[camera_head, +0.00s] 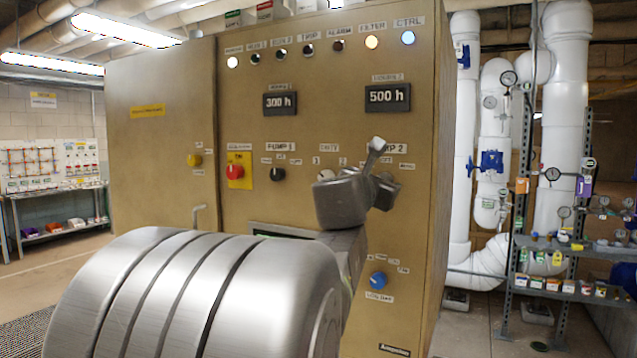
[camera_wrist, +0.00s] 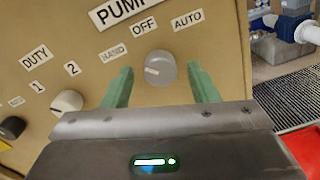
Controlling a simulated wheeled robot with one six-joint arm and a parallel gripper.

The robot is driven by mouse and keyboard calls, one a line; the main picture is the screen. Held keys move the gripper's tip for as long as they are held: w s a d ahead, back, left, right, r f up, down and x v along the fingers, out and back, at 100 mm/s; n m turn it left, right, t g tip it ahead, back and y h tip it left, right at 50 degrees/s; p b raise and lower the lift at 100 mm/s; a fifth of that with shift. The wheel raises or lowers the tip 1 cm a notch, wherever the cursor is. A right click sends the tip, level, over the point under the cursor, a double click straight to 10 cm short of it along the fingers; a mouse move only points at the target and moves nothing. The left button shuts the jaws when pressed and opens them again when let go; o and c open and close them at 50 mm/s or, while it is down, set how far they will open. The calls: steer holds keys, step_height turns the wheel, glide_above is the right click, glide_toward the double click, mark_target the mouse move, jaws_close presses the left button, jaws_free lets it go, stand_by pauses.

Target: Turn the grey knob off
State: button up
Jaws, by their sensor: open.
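The grey knob (camera_wrist: 159,68) sits on the tan panel below the PUMP label, with HAND, OFF and AUTO labels around it. Its pale pointer mark faces left, towards the HAND side, not up at OFF. My gripper (camera_wrist: 161,70) is open, with one green finger left of the knob and one right. Gaps show between the knob and both fingers; how far the fingertips reach along its depth is unclear. In the head view my wrist covers most of the area below the PUMP 2 label (camera_head: 395,148), and the knob cannot be made out clearly there.
A white knob (camera_wrist: 68,102) under DUTY is close to the left finger, with a black knob (camera_wrist: 12,127) farther left. On the cabinet (camera_head: 160,120) are a red button (camera_head: 235,172) and a blue knob (camera_head: 378,279). Pipes and a shelf (camera_head: 570,245) stand right.

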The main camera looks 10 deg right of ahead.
steer(key=shift+w+d, duration=0.35)
steer(key=shift+w, duration=0.1)
steer(key=c, duration=1)
steer(key=shift+f+m+b, duration=0.1)
steer(key=shift+m+b, duration=0.2)
steer(key=shift+m, duration=0.2)
steer(key=shift+m+b, duration=2.05)
steer(key=shift+m, duration=1.85)
